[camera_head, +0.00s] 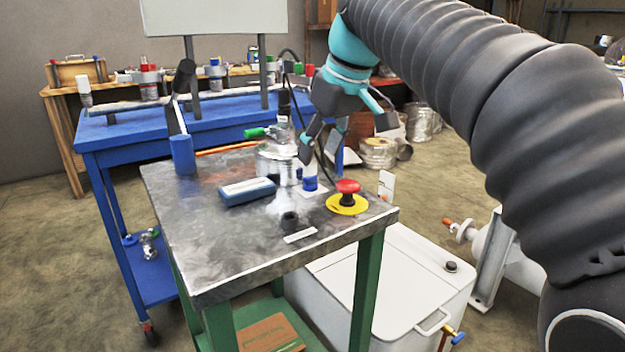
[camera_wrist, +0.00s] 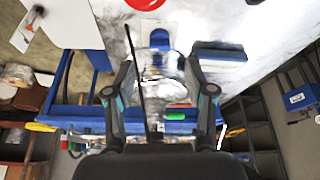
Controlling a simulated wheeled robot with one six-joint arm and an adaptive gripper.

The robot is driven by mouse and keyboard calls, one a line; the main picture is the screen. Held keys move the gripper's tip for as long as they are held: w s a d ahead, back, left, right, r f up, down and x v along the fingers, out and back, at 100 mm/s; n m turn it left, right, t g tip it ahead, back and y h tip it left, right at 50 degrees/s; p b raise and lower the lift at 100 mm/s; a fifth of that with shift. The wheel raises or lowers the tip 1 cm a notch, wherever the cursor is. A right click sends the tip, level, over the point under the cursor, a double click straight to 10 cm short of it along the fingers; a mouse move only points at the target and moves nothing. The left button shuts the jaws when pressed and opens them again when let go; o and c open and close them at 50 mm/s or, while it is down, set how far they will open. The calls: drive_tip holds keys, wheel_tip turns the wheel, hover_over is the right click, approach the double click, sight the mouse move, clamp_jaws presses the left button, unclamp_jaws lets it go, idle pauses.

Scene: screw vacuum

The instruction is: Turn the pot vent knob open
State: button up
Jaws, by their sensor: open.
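The silver metal pot (camera_head: 275,163) stands on the metal-topped table (camera_head: 220,235), partly hidden behind my gripper. A green handle (camera_head: 256,132) shows at its upper left, and a blue-capped part (camera_head: 310,184) stands at its right front. I cannot tell which part is the vent knob. My gripper (camera_head: 322,148) is open and empty, above and at the right side of the pot. In the wrist view, the pot (camera_wrist: 157,88) shows between the spread fingers of my gripper (camera_wrist: 158,70), with the blue part (camera_wrist: 159,40) beyond and the green handle (camera_wrist: 177,114) below.
A red button (camera_head: 347,187) on a yellow base is at the table's right front. A blue box (camera_head: 247,191) lies left of the pot. A blue bench (camera_head: 130,140) with a board stands behind. A white chest (camera_head: 415,275) is beside the table. The table's front left is clear.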

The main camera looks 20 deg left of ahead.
sight(311, 176)
drive_tip(key=b+x, duration=0.1)
drive_tip(key=x, duration=0.5)
clamp_jaws()
